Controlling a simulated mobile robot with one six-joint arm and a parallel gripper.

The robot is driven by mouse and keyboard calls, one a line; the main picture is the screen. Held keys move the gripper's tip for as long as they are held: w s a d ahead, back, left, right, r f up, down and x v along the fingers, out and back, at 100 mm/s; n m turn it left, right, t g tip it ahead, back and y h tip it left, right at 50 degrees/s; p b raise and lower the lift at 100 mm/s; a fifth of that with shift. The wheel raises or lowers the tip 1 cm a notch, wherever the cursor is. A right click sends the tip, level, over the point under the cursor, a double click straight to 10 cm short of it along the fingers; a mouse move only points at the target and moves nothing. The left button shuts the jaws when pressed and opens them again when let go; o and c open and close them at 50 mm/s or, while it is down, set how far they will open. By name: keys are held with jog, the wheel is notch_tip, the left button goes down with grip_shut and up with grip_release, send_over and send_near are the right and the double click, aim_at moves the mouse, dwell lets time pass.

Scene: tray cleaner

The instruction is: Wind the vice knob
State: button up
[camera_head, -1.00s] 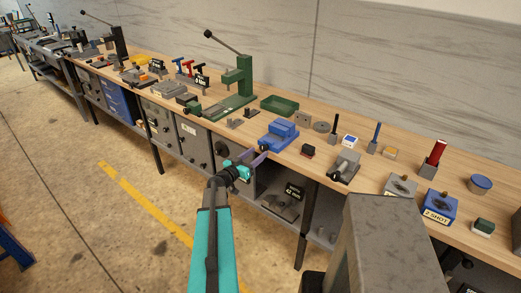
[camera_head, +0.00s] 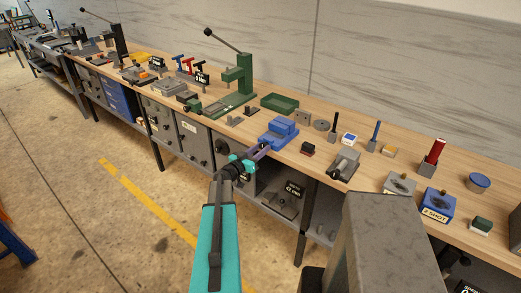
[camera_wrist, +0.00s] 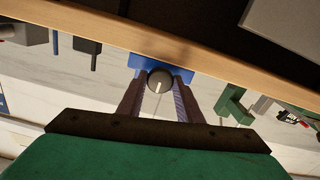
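The blue vice (camera_head: 280,132) sits at the front edge of the wooden workbench. My gripper (camera_head: 262,149) is right in front of it, reaching in from the aisle side. In the wrist view the vice (camera_wrist: 185,73) shows as a blue strip beyond the bench edge. Its round grey knob (camera_wrist: 160,80) with a white mark faces the camera. The two fingers of my gripper (camera_wrist: 159,92) stand apart, one on each side of the knob. Narrow gaps seem to show; I cannot tell whether the tips touch. The knob is hidden in the head view.
The workbench (camera_head: 330,123) front edge runs close by the fingers. A green press (camera_head: 240,80) stands left of the vice and a green tray (camera_head: 280,102) behind it. A small dark block (camera_head: 308,148) and a grey vice-like fixture (camera_head: 344,163) are to the right.

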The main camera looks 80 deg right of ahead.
jog(key=shift+s+f+m+b, duration=0.1)
jog(key=shift+m+b, duration=0.2)
jog(key=shift+b, duration=0.05)
